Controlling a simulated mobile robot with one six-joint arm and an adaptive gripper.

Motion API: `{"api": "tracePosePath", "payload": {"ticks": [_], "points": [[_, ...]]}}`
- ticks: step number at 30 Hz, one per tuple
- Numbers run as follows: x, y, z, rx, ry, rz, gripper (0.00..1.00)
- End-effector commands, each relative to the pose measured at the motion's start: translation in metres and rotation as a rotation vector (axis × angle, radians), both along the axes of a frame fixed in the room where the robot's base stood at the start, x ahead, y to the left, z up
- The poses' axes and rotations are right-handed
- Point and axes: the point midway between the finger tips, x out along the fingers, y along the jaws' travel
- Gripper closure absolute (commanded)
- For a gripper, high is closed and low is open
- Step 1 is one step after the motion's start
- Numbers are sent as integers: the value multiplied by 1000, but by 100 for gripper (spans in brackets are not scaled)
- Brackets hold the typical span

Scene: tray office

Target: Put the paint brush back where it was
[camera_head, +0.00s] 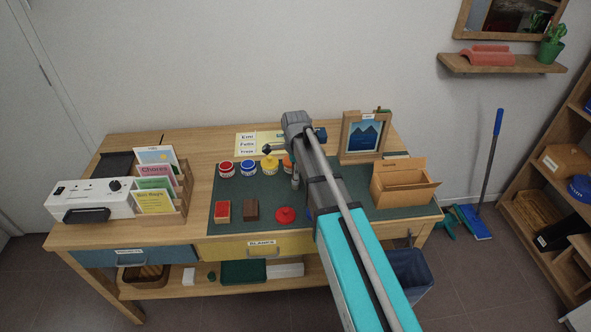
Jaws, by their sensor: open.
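I cannot clearly make out the paint brush. Paint jars stand in a row at the back of the green mat (345,205): a red jar (226,169), a blue jar (248,168), a yellow jar (270,166) and an orange jar (287,163) partly hidden by my arm. My arm reaches in from the lower right across the desk. My gripper (270,149) is small and dark at its far end, near the yellow jar. It is open; the arm partly hides the area around it.
A card rack (183,190) and white device (92,200) stand at left. Red block (222,211), brown block (251,209) and red disc (285,215) lie on the mat's front. A framed picture (364,136) and cardboard box (404,182) stand at right.

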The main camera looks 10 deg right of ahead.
Motion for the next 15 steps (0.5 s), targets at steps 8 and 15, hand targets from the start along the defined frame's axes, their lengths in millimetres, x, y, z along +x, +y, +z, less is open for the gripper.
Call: {"api": "tracePosePath", "payload": {"ticks": [8,15], "points": [[0,0,4,0,0,0,35],[0,0,17,0,0,0,35]]}}
